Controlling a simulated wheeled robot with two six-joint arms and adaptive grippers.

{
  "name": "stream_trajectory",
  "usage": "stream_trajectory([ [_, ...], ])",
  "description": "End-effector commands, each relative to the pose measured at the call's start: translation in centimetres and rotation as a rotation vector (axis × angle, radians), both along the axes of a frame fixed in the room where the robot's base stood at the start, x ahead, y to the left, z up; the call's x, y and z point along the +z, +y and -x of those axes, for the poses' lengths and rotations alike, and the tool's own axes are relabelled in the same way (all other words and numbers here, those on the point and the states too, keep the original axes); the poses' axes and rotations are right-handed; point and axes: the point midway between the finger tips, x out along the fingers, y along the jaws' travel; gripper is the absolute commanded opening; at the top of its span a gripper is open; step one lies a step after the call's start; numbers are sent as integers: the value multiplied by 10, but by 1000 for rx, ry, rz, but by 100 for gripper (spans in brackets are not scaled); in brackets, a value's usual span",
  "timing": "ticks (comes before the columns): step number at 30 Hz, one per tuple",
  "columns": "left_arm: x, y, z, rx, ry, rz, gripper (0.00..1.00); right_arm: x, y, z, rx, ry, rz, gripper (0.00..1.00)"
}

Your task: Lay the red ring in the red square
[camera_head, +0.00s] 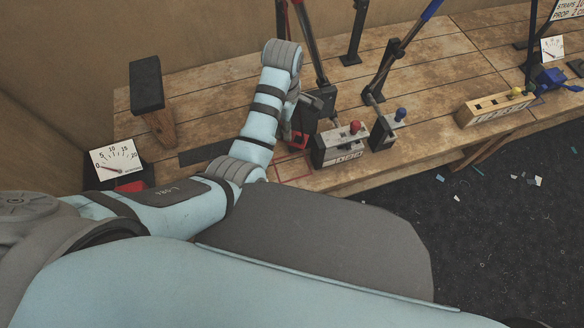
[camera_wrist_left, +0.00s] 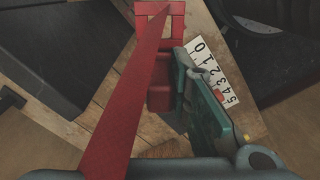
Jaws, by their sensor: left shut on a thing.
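My left gripper (camera_head: 303,122) reaches down by the red outlined square (camera_head: 293,168) on the bench, beside the dark foot of a lever. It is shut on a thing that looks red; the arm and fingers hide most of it. In the left wrist view, a teal finger (camera_wrist_left: 205,105) stands close to a red block-like part (camera_wrist_left: 160,92). A long red tapering bar (camera_wrist_left: 135,85) crosses in front, and a red frame-like part (camera_wrist_left: 162,12) shows beyond. I cannot tell which of these is the red ring. My right gripper is not in view.
A counter box (camera_head: 338,148) with a red knob (camera_head: 355,127) stands right of the gripper. A blue-knobbed unit (camera_head: 383,133) and a blue-handled lever (camera_head: 395,55) are beyond it. A dark padded post (camera_head: 147,85) and a dial (camera_head: 117,160) are at left.

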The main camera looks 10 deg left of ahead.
Motion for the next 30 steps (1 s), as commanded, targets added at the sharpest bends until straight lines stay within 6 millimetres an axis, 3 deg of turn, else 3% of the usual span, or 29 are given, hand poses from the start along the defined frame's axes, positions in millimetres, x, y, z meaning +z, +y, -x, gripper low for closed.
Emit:
stream_trajectory([
  [3, 2, 1, 1, 329, -2, 1, 0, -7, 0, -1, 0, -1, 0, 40],
  [6, 5, 2, 2, 535, -2, 2, 0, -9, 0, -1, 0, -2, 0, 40],
  [10, -8, 2, 3, 653, 0, 2, 0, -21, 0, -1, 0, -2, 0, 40],
  [14, -51, 2, 4, 660, 5, -1, 0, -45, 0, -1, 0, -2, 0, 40],
  [18, -108, 3, 4, 659, 4, 0, 0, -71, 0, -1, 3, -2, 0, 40],
  [21, -137, 2, 4, 658, 3, 1, 0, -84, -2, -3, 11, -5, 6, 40],
  [26, -157, 2, 3, 657, 0, 3, 0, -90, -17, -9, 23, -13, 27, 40],
  [30, -184, 2, 4, 656, 2, 2, 0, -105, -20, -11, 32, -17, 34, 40],
])
